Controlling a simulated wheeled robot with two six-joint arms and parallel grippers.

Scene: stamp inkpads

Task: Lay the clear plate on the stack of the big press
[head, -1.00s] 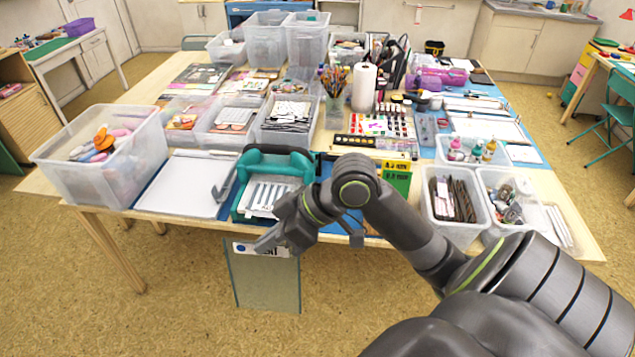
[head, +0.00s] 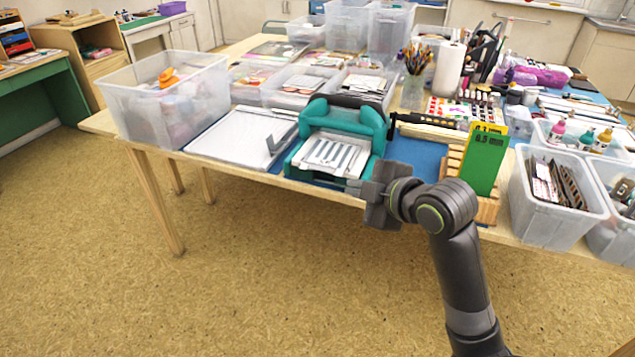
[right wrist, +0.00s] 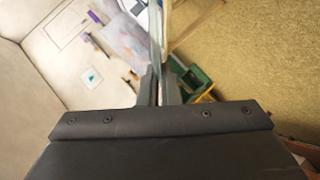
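The big press (head: 378,125) is teal with a dark roller bar and stands at the table's front edge. Its stack, a white sheet with grey strips (head: 335,153), lies on the bed. My right gripper (head: 374,204) is in front of the table edge, just to the right of and below the press's front corner. In the right wrist view its fingers (right wrist: 159,88) are closed together on a thin bluish strip, the clear plate (right wrist: 156,32) seen edge-on. I cannot make out the plate in the head view. My left gripper is not in view.
A wooden rack (head: 487,210) with a green plate (head: 484,160) stands right of the press, close to my right arm. A white tray (head: 232,137) lies left of the press. Clear bins (head: 165,95) and (head: 548,215) bound the front edge. Floor in front is open.

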